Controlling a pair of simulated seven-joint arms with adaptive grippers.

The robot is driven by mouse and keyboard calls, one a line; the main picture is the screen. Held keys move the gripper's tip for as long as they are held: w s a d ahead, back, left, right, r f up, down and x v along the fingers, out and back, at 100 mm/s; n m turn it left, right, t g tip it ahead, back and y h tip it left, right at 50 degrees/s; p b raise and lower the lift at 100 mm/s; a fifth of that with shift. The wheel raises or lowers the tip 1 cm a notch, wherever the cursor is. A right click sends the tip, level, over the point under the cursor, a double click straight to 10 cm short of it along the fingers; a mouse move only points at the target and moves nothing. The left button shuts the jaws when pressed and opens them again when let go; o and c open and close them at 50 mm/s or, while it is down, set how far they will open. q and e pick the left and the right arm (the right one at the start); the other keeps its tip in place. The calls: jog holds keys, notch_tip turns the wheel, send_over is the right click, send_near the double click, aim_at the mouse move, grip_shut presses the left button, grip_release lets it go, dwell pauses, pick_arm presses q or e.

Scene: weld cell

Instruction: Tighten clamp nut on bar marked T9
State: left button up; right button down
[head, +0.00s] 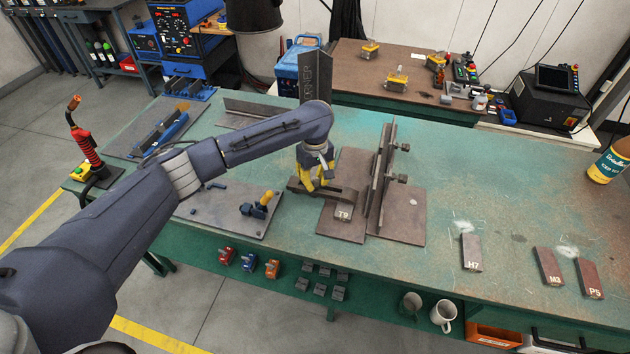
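The bar marked T9 (343,214) lies on a brown steel plate (341,232) near the middle of the green table, its label facing me. A dark clamp arm (346,193) reaches across just behind the label. My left gripper (317,184) points down over the clamp with its yellow fingers close to the clamp's top. The clamp nut is not visible; the fingers cover that spot. I cannot tell whether the fingers are apart or closed on it. My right gripper is not in view.
Upright steel plates (380,180) with bolts stand just right of T9. Bars marked H7 (471,250), M3 (547,265) and P5 (589,277) lie at the right. A yellow-handled toggle clamp (260,205) is left of the gripper. The table's right centre is mostly clear.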

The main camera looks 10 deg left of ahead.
pick_arm(q)
grip_shut()
jog(key=shift+m, duration=0.4)
